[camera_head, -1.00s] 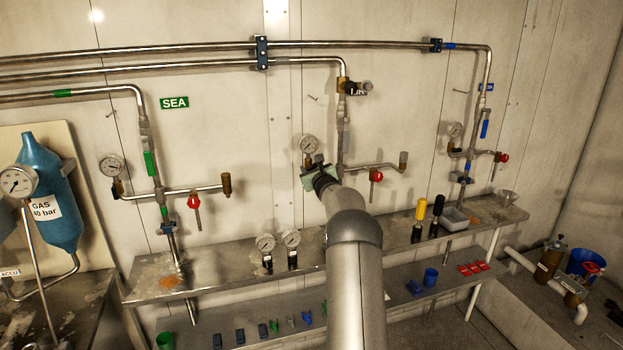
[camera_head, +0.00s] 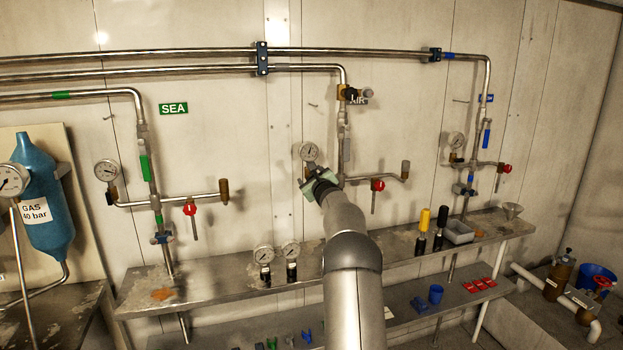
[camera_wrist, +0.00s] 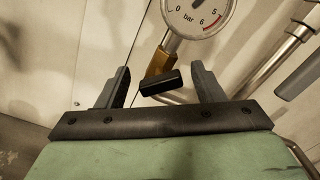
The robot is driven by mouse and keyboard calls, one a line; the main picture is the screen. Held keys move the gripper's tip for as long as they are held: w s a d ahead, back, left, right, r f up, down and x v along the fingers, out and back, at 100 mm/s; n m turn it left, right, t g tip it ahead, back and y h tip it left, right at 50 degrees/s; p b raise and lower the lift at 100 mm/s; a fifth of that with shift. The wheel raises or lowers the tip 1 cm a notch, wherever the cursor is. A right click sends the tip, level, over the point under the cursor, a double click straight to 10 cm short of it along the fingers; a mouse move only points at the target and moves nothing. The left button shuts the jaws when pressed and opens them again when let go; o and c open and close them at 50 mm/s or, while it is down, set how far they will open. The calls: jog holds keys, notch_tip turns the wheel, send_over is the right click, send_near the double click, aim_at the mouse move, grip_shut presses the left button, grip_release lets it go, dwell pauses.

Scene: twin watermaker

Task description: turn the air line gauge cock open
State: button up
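The air line gauge (camera_head: 309,152) is on the wall below the AIR sign, left of the middle riser. In the wrist view its white dial (camera_wrist: 197,14), marked in bar, is cut by the top edge. Below the dial is a brass cock body (camera_wrist: 162,62) with a short black handle (camera_wrist: 160,83), slightly tilted. My gripper (camera_wrist: 160,72) is open, with one finger on each side of the handle and a visible gap to both. Whether the handle lies at fingertip depth I cannot tell. In the head view my gripper (camera_head: 318,184) hides the cock.
A red-handled valve (camera_head: 378,185) is on the branch pipe just right of my gripper. A steel riser (camera_head: 344,130) stands close by. Below, a shelf (camera_head: 215,278) carries two loose gauges (camera_head: 277,253) and yellow and black-handled tools (camera_head: 432,222).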

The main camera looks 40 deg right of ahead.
jog(key=shift+s, duration=0.1)
jog(key=b+v, duration=0.7)
jog(key=v, duration=1)
jog(key=shift+a, duration=0.2)
jog(key=shift+s, duration=0.1)
jog(key=shift+c, duration=0.5)
jog(key=p, duration=0.2)
jog(key=shift+d+r+m+p, duration=0.1)
jog(key=shift+r+m+p, duration=0.15)
jog(key=shift+m+p, duration=0.05)
jog(key=shift+c, duration=0.3)
jog(key=shift+w+d+f+m+p, duration=0.1)
jog(key=shift+w+d+m+p, duration=0.85)
jog(key=shift+w+p, duration=1.95)
jog(key=shift+w+d+f+m+p, duration=0.1)
jog(key=shift+w+d+m+p, duration=0.8)
jog(key=shift+w+p, duration=2)
jog(key=shift+w+d+f+m+p, duration=0.15)
jog(key=shift+w+d+m+p, duration=0.8)
jog(key=shift+w+p, duration=1.9)
